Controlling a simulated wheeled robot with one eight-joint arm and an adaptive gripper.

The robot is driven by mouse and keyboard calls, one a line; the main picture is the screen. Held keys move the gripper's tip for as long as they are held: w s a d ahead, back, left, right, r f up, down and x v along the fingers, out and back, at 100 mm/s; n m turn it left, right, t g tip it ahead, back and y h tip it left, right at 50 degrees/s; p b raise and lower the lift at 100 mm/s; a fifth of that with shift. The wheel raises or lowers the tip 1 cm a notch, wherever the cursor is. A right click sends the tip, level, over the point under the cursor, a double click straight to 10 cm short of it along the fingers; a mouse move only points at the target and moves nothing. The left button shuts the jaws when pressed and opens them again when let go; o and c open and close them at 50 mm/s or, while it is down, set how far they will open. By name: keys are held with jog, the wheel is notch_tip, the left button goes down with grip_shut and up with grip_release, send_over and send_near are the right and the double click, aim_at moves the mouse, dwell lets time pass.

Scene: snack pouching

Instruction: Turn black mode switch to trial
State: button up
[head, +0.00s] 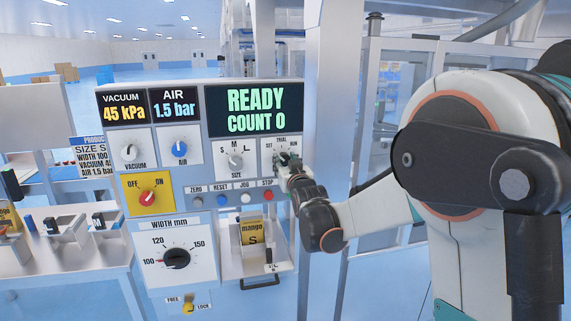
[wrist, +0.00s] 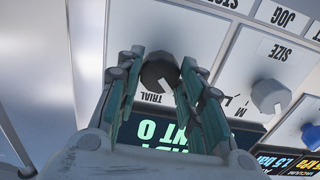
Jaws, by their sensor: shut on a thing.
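The black mode switch (head: 283,157) is a round knob on the right of the control panel, below the READY display. Labels sit around it, with TRIAL at its top and RUN at the right. In the wrist view the knob (wrist: 160,73) sits between the two fingers, with the TRIAL label (wrist: 152,98) beside it. My gripper (head: 292,164) is at the panel, and its fingers (wrist: 162,66) are shut on the knob from both sides. The knob's pointer is too small and partly covered, so I cannot tell its exact setting.
The display (head: 254,109) reads READY, COUNT 0. The grey size knob (head: 235,160) is just left of the mode switch. Push buttons, including the red stop button (head: 268,197), lie below. A mango pouch (head: 252,232) stands lower down. A metal post (head: 325,100) rises right of the panel.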

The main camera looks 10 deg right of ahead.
jog(key=shift+m, duration=0.3)
jog(key=m, duration=0.4)
jog(key=shift+m+p, duration=0.3)
jog(key=shift+m, duration=1.7)
jog(key=o, duration=1.1)
